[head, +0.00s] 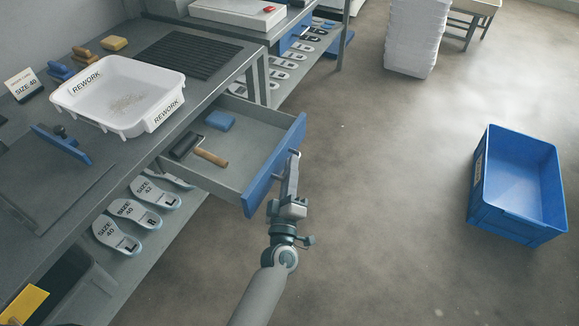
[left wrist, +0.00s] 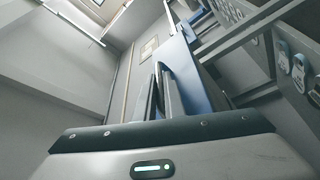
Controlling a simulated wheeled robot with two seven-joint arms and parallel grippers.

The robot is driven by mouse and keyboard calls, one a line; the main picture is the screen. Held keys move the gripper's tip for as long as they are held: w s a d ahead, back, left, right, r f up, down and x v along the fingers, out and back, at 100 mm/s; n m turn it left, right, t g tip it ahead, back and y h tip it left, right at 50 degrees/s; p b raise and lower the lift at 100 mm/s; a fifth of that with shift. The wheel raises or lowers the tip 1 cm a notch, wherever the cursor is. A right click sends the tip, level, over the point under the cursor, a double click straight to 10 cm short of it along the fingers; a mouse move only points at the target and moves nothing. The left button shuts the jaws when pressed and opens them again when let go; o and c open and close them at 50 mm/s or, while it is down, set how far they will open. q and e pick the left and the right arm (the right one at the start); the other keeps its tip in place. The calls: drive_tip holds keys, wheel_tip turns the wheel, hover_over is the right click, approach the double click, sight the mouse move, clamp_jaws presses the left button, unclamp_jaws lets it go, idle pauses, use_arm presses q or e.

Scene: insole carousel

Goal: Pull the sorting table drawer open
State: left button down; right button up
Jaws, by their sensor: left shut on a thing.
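The sorting table drawer (head: 240,165) is pulled well out from under the grey sorting table (head: 205,97). Its blue front (head: 272,168) faces right, over the floor. My left gripper (head: 292,160) is at the outer side of the blue front, about midway along it, and is shut on the drawer handle, which is mostly hidden by the fingers. In the left wrist view the fingers (left wrist: 167,95) are close together beside the blue front (left wrist: 190,80). Inside the drawer lie a blue block (head: 220,120) and a roller with a wooden handle (head: 211,157). My right gripper is not in view.
A white REWORK tray (head: 118,88) stands on the table. Insoles (head: 133,212) lie on the shelf below. A blue crate (head: 517,185) stands on the floor at right, and stacked white trays (head: 411,38) stand at the back. The floor between is clear.

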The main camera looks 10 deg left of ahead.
use_arm(q)
drive_tip(key=c, duration=2.1)
unclamp_jaws()
drive_tip(key=shift+a, duration=0.1)
